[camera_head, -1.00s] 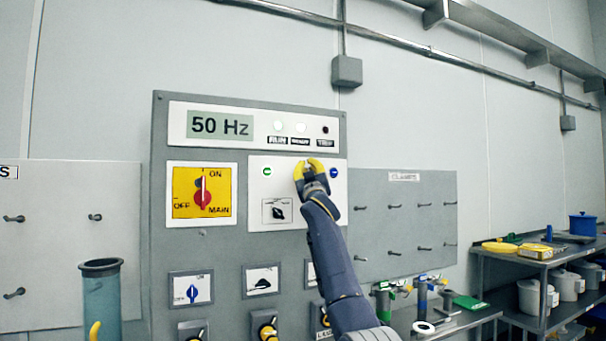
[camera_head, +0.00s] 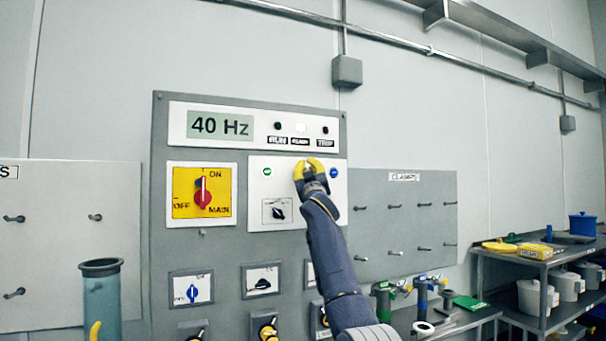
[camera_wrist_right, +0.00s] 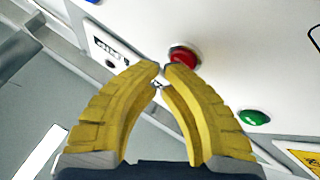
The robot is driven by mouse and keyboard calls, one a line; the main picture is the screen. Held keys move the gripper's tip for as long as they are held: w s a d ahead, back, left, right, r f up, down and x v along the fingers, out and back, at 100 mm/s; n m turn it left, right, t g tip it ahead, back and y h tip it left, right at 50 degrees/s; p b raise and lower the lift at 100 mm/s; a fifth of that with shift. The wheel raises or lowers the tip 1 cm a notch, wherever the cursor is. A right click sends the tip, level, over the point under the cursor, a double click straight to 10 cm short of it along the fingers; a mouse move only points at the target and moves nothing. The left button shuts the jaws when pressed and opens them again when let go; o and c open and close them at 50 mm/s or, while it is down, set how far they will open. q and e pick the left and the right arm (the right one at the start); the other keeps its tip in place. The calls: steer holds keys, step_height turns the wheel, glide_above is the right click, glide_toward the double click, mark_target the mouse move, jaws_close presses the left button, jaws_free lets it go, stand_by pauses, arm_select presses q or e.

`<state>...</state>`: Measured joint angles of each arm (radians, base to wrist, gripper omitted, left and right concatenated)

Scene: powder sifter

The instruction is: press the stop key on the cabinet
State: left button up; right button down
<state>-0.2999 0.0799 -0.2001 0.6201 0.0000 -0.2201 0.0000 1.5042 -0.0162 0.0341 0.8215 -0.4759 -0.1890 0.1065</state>
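The grey cabinet (camera_head: 160,220) has a white key panel with a green key (camera_head: 267,171) at left and a blue key (camera_head: 333,172) at right. My right gripper (camera_head: 308,163) is at the panel between them and hides what lies behind it. In the right wrist view, the red stop key (camera_wrist_right: 185,56) is just beyond the fingertips; contact cannot be told. The yellow fingers (camera_wrist_right: 162,69) are shut, their tips together, with nothing seen between them. A curved yellow piece at the bottom left of the head view may be a tip of my left gripper; its state is unclear.
The display (camera_head: 220,125) reads 40 Hz, beside lamps labelled RUN and TRIP. A red rotary main switch (camera_head: 203,191) sits on a yellow plate at left. A teal cylinder (camera_head: 103,295) stands front left. Pegboards flank the cabinet; a shelf with containers is at right.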

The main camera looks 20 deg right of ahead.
steer(key=shift+s+f, duration=0.15)
steer(key=shift+s, duration=0.5)
steer(key=shift+d, duration=0.1)
steer(key=shift+s+d, duration=0.15)
steer(key=shift+s, duration=1.1)
steer(key=shift+s+d, duration=0.15)
steer(key=shift+s, duration=1.1)
